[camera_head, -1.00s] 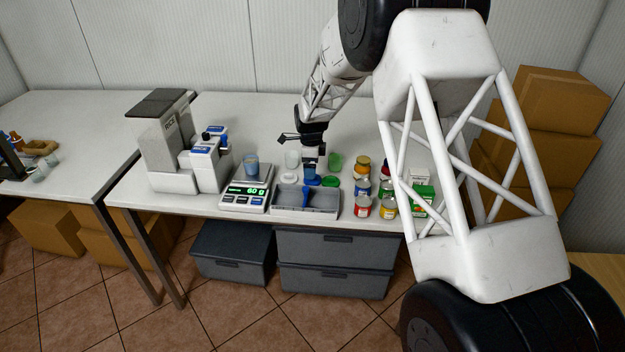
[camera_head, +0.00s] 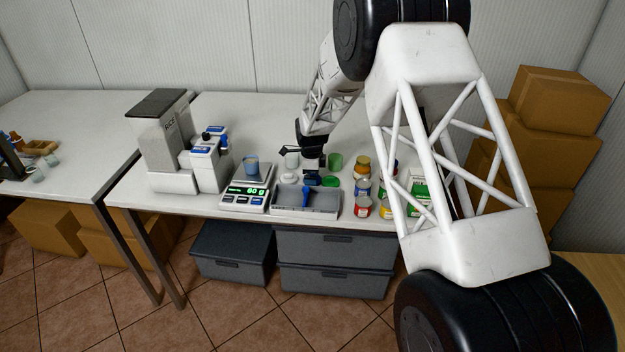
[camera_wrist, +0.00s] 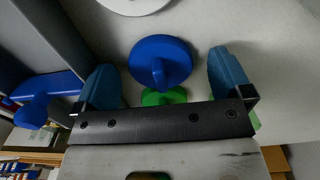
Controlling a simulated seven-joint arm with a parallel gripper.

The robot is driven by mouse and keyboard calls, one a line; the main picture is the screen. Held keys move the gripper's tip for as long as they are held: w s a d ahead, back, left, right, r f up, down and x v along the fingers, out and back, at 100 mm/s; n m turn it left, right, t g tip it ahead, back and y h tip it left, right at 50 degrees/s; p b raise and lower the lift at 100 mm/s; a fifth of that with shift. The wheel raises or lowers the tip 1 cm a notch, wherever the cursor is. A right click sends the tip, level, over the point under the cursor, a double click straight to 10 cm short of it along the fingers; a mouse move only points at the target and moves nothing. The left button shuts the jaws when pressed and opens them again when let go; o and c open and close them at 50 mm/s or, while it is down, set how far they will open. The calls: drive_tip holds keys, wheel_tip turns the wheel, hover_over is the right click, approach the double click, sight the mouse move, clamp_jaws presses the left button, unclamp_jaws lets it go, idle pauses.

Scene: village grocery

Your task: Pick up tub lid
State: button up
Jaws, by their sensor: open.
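A round blue tub lid (camera_wrist: 160,60) with a knob lies on the table in the wrist view, between my gripper's fingers (camera_wrist: 165,78). The fingers are blue, spread wide, and a gap shows on either side of the lid. In the head view my gripper (camera_head: 312,174) is low over the table behind the grey tray, and it mostly hides the blue lid. A green lid (camera_head: 330,181) lies just to the right and shows partly in the wrist view (camera_wrist: 163,97). A white lid (camera_head: 289,178) lies to the left.
A grey tray (camera_head: 322,211) with a blue scoop (camera_head: 306,196) stands close in front. White (camera_head: 291,160) and green (camera_head: 335,161) tubs stand behind. A scale (camera_head: 240,198) bearing a blue tub (camera_head: 251,168) is left; several jars (camera_head: 362,187) and cans stand right.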

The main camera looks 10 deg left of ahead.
drive_tip(key=c, duration=0.9)
drive_tip(key=shift+c, duration=0.3)
drive_tip(key=shift+r, duration=0.15)
drive_tip(key=shift+r, duration=4.85)
drive_tip(key=shift+a, duration=0.1)
drive_tip(key=s+a+r+n, duration=0.1)
drive_tip(key=a+r, duration=0.2)
drive_tip(key=a, duration=0.7)
drive_tip(key=s+a+r+n, duration=0.1)
drive_tip(key=a+r+n, duration=0.1)
drive_tip(key=a, duration=0.8)
drive_tip(key=shift+s+a+r, duration=0.25)
drive_tip(key=shift+a+r, duration=0.05)
drive_tip(key=shift+r, duration=0.1)
